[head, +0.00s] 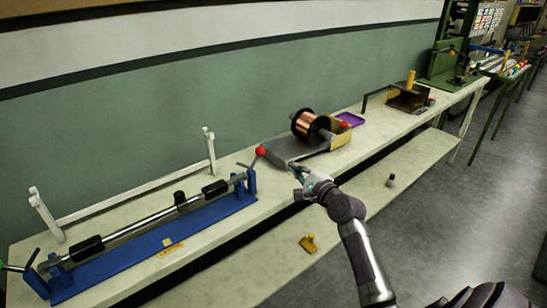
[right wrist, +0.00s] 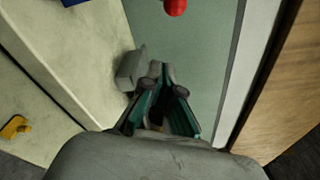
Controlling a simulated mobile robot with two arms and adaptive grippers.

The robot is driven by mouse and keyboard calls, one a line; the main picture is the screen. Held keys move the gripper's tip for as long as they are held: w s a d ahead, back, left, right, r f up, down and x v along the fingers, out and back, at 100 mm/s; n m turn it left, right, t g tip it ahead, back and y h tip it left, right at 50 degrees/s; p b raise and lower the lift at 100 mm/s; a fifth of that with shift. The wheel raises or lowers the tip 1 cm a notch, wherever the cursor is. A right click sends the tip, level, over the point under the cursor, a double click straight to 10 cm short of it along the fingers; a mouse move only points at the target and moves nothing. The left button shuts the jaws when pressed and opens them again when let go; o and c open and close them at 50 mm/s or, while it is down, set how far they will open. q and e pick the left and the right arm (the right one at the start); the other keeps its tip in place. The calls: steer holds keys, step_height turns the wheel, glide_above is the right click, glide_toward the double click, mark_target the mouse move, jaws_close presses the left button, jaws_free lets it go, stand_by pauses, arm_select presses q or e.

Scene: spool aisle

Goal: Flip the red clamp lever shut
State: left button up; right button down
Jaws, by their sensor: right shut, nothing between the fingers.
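The red clamp lever's ball knob (head: 260,152) stands at the right end of a long blue fixture (head: 215,205) on the bench. Its thin arm slants up and right from the blue end bracket. A steel shaft (head: 150,220) with black collars lies along the fixture. The knob also shows at the top edge of the right wrist view (right wrist: 176,7). My right gripper (head: 297,168) is shut and empty, to the right of the knob and apart from it, near the bench's front edge. Its fingers (right wrist: 164,75) point toward the wall in the wrist view.
A grey plate with a copper spool (head: 306,124) stands just behind my right gripper. A purple tray (head: 350,119) is farther along. A white rail with posts (head: 209,150) stands behind the fixture. A lower shelf holds a yellow piece (head: 308,243); open floor lies right.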

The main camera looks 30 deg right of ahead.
mark_target(260, 148)
steer(key=w, duration=1)
steer(key=a+p, duration=0.1)
steer(key=s+a+r+p, duration=0.1)
steer(key=a, duration=0.1)
steer(key=shift+s, duration=0.1)
steer(key=shift+a+r+n+p, duration=0.15)
steer(key=shift+r+n+p, duration=0.2)
steer(key=shift+n, duration=0.25)
steer(key=a+n, duration=0.1)
steer(key=r+n, duration=0.1)
steer(key=n, duration=0.1)
steer(key=a+r+n+t, duration=0.1)
steer(key=n, duration=0.1)
steer(key=shift+a+r+p, duration=0.1)
steer(key=shift+a+p, duration=0.2)
steer(key=shift+p, duration=0.1)
steer(key=shift+s+a+r+n, duration=0.1)
steer(key=shift+a+n, duration=0.2)
steer(key=shift+n, duration=0.35)
steer(key=shift+a+r+n, duration=0.1)
steer(key=shift+a+n, duration=0.2)
steer(key=shift+n, duration=0.35)
